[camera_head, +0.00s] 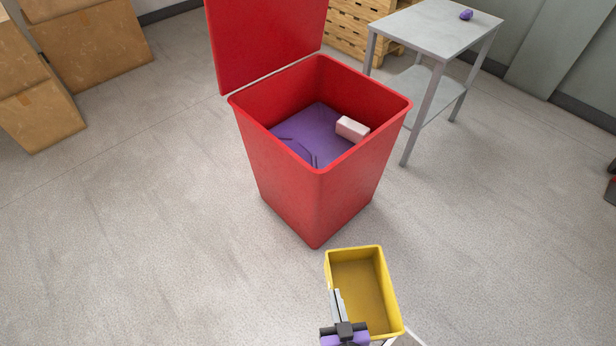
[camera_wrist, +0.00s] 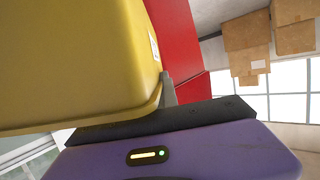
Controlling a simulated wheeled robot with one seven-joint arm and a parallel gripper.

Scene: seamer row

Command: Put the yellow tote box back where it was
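The yellow tote box (camera_head: 372,264) is empty inside and lies low in the head view, in front of the red bin. It fills the left of the wrist view (camera_wrist: 70,60), with a white label on its side. My gripper (camera_head: 338,303) is at the tote's left wall, shut on that wall near the rim. In the wrist view a grey finger (camera_wrist: 168,91) lies against the tote's edge; the other finger is hidden. What is under the tote is mostly hidden.
A red bin (camera_head: 330,195) with its lid up stands just beyond the tote, holding purple pieces and a pale block (camera_head: 352,128). A grey table (camera_head: 432,28) with a small purple object (camera_head: 466,14) stands behind right. Cardboard boxes (camera_head: 92,42) stand back left. Floor at left is clear.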

